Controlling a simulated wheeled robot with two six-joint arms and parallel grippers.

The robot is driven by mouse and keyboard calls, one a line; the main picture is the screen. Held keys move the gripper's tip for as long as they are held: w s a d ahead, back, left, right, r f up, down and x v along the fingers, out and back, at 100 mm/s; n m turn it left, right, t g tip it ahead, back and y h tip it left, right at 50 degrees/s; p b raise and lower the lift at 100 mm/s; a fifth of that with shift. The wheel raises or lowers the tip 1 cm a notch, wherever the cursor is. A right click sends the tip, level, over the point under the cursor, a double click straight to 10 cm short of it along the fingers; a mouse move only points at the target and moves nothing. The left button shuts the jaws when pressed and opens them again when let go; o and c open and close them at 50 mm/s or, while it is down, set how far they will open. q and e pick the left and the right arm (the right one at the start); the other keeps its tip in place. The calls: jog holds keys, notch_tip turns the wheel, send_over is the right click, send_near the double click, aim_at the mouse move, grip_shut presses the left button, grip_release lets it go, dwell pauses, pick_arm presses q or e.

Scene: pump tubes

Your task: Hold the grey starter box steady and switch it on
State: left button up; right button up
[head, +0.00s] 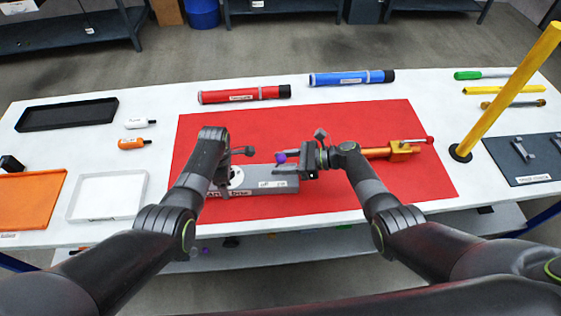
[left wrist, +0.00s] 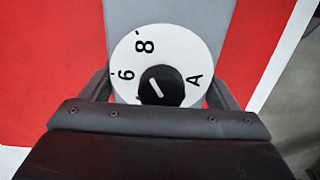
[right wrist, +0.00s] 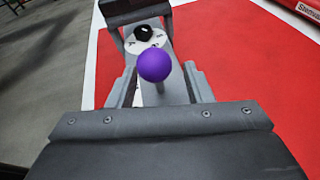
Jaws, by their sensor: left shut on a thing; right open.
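The grey starter box (head: 262,187) lies on a red mat (head: 425,175). Its white dial (left wrist: 125,60) has a black knob (left wrist: 160,88) and the marks 6, 8 and A. A purple ball (right wrist: 154,65) tops a thin lever on the box and also shows in the head view (head: 280,157). My left gripper (left wrist: 162,88) is shut on the box, with its fingers on either side around the dial. My right gripper (right wrist: 160,88) is open at the other end of the box. Its fingers are on either side of the lever; contact cannot be told.
An orange tool with a red tip (head: 390,151) lies right of the right gripper. A yellow post (head: 508,88) stands at the right. Red (head: 245,94) and blue (head: 350,78) tubes lie behind the mat. Trays, including a white one (head: 107,216), are at left.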

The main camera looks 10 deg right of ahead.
jog(key=v, duration=1.1)
jog(key=shift+o, duration=0.2)
jog(key=s+a+m+t+h, duration=0.35)
jog(key=s+m+t, duration=0.25)
jog(key=t, duration=0.5)
jog(key=shift+y, duration=0.45)
jog(key=x, duration=0.7)
jog(key=f+x, duration=0.1)
jog(key=x, duration=0.3)
jog(key=shift+a, duration=0.15)
grip_shut()
